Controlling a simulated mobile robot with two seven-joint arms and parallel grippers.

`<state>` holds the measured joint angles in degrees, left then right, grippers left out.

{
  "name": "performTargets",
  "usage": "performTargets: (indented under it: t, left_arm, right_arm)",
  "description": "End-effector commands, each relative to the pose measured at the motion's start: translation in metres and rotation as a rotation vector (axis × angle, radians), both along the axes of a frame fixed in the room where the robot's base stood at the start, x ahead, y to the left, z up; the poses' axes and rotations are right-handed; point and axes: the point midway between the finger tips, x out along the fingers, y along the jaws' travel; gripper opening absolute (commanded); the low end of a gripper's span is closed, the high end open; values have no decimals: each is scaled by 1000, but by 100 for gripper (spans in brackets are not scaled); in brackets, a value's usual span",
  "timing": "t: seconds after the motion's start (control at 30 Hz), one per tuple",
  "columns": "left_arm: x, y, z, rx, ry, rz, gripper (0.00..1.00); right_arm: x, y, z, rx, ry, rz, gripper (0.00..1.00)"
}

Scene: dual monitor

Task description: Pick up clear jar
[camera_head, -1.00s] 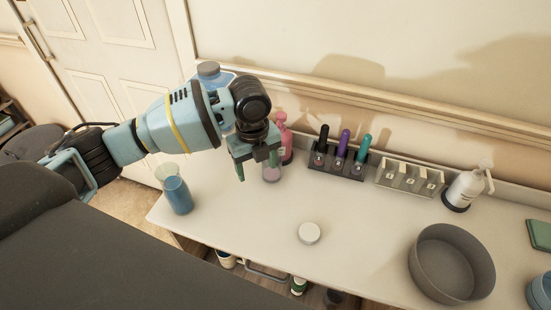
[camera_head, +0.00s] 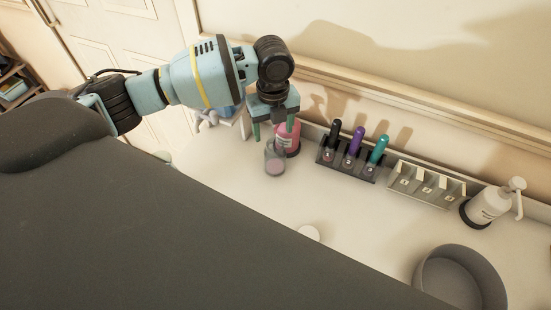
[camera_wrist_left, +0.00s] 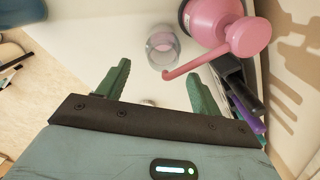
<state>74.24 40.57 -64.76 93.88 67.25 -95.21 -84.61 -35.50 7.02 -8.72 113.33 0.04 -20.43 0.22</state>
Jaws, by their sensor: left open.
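The clear jar (camera_head: 275,157) stands upright on the white tabletop, a small see-through cylinder with a pinkish look low down. In the left wrist view the clear jar (camera_wrist_left: 162,46) lies beyond the fingertips, roughly in line with the gap between them. My left gripper (camera_head: 273,130) is open and empty, with its green fingers pointing down above and behind the jar in the head view. It also shows in the left wrist view (camera_wrist_left: 158,76), both fingers apart. I cannot tell the exact gap between fingers and jar. My right gripper is not in view.
A pink pump bottle (camera_head: 291,140) stands close behind the jar; its spout reaches near the jar in the left wrist view. To the right are a dark holder (camera_head: 345,168) with pens, a grey divided rack (camera_head: 425,187), a white pump bottle (camera_head: 488,207) and a grey bowl (camera_head: 460,275).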

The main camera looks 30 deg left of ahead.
Motion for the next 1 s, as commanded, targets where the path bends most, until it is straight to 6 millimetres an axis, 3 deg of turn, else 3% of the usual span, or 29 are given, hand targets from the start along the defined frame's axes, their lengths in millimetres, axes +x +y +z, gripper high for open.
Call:
performTargets:
  t: [0.17,0.5,0.83,1.0]
  left_arm:
    - [1,-1,-4,-1,-2,0,66]
    - [4,-2,-47,-1,-1,0,66]
    - [4,-2,-53,-1,-2,0,66]
    - [4,-2,-53,-1,-2,0,44]
  right_arm:
    - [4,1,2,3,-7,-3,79]
    - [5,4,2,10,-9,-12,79]
    - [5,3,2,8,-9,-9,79]
    - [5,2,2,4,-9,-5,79]
